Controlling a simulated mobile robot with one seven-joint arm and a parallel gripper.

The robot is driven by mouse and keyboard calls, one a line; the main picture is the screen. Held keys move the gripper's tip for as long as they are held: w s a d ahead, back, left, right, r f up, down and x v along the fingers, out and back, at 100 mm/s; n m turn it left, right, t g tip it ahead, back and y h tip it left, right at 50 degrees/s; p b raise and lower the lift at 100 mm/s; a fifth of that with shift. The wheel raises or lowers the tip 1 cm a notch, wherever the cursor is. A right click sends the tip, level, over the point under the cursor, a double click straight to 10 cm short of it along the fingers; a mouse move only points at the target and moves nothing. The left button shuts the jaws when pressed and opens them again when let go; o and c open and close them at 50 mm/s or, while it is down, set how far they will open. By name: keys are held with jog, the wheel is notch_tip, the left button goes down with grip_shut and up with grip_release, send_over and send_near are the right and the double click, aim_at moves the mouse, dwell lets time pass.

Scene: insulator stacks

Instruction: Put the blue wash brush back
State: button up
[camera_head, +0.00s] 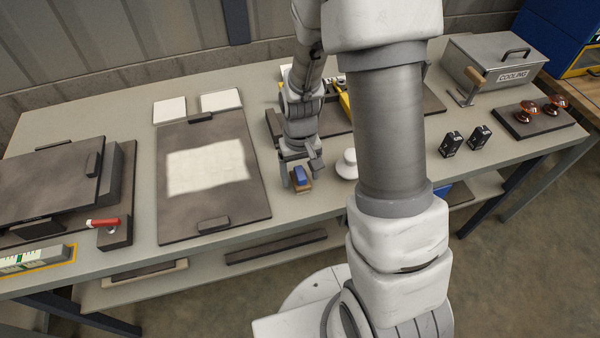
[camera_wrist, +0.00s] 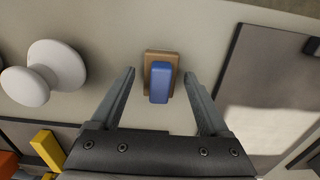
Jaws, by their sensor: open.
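The blue wash brush (camera_head: 300,177) has a blue grip on a tan base and rests on the light tabletop near the front edge. In the wrist view the brush (camera_wrist: 160,82) lies ahead of my gripper (camera_wrist: 160,78), between the lines of its two fingers. My gripper (camera_head: 301,171) is open above the brush, with a finger to each side in the picture. I cannot tell the exact height of the fingertips over the table. Nothing is held.
A white knobbed insulator (camera_head: 347,165) stands just right of the brush; it shows in the wrist view too (camera_wrist: 43,73). A dark board with a white sheet (camera_head: 207,166) lies to the left. Two small black blocks (camera_head: 465,141) and a grey cooling box (camera_head: 495,65) are farther right.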

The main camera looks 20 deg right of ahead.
notch_tip(320, 180, up, 12)
jog(key=p, duration=0.1)
notch_tip(320, 180, up, 11)
jog(key=t, duration=0.3)
send_over(300, 172)
jog(key=s, duration=0.6)
jog(key=s+r+t, duration=0.2)
jog(key=s+r, duration=0.4)
jog(key=s, duration=0.2)
jog(key=shift+r+t, duration=0.15)
jog(key=shift+t, duration=0.15)
